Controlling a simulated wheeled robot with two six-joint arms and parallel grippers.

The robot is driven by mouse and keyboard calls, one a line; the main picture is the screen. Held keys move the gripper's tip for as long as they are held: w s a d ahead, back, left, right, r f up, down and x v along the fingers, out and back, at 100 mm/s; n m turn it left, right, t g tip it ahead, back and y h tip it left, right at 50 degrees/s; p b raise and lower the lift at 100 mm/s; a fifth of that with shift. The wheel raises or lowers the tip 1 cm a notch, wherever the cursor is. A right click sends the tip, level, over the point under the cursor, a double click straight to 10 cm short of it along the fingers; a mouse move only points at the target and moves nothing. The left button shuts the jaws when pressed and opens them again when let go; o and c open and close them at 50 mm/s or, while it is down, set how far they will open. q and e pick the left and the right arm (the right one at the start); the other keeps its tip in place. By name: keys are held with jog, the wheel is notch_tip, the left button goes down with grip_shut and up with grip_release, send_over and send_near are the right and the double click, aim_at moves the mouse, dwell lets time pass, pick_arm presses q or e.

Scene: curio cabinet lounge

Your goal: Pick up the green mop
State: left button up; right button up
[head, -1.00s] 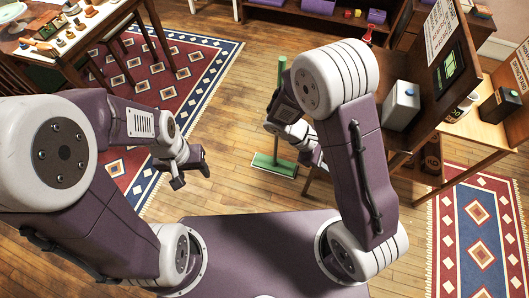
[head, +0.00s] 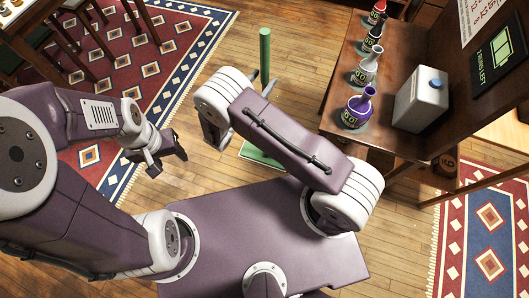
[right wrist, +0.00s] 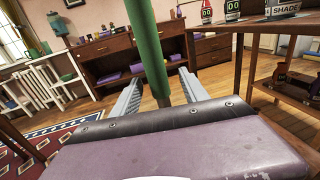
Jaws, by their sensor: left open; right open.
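The green mop (head: 264,55) stands upright on the wood floor in the head view. Its flat base (head: 258,154) is partly hidden by my right arm. In the right wrist view, its green handle (right wrist: 147,45) rises between the two grey fingers of my right gripper (right wrist: 159,74), which is open. I see a gap between the handle and each finger. In the head view the right gripper is largely hidden behind its own arm. My left gripper (head: 165,160) is open and empty, left of the mop, above the floor near the patterned rug.
A wooden table (head: 400,145) to the right holds several bottles, including a purple one (head: 358,108), and a white container (head: 420,99). A red and blue rug (head: 165,62) lies left; another (head: 480,225) lies right. Wooden shelving (right wrist: 125,60) stands behind.

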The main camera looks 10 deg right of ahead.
jog(key=b+x, duration=0.1)
jog(key=x, duration=0.4)
jog(key=shift+w+r, duration=0.15)
jog(key=shift+r, duration=0.05)
grip_shut()
jog(key=shift+r, duration=0.15)
